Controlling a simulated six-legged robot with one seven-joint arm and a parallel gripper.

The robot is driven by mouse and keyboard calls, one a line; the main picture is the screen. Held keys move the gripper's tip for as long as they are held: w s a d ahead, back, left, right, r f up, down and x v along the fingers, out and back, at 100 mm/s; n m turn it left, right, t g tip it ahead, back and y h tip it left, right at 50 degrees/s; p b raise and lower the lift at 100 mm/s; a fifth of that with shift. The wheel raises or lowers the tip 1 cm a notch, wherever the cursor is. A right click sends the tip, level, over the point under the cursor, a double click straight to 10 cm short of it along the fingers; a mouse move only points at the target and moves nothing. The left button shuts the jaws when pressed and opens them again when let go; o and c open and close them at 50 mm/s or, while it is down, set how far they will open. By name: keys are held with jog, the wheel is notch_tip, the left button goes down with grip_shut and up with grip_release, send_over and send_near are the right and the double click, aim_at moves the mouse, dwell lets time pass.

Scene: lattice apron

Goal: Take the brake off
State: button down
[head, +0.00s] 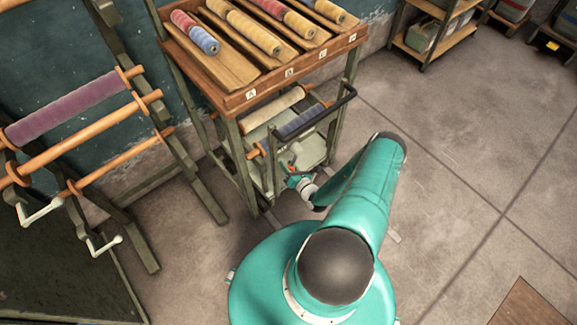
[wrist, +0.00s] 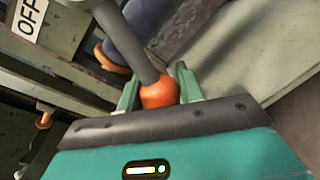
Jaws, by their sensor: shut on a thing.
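A dark grey lever (wrist: 139,52) with an orange knob (wrist: 160,92) shows in the wrist view. My gripper (wrist: 158,90) has its two green fingers on either side of the knob and is shut on it. A white label reading OFF (wrist: 30,17) is on the frame at the upper left of that view. In the head view my gripper (head: 294,182) is small, at the low front of the wooden rack, and the lever is hard to make out there.
The rack (head: 290,75) carries several spools of coloured yarn in slanted trays. A frame with a purple roller (head: 70,108) and white cranks (head: 104,246) stands left.

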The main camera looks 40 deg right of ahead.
jog(key=shift+a, duration=0.15)
jog(key=c, duration=0.9)
grip_release()
jog(key=shift+c, duration=0.2)
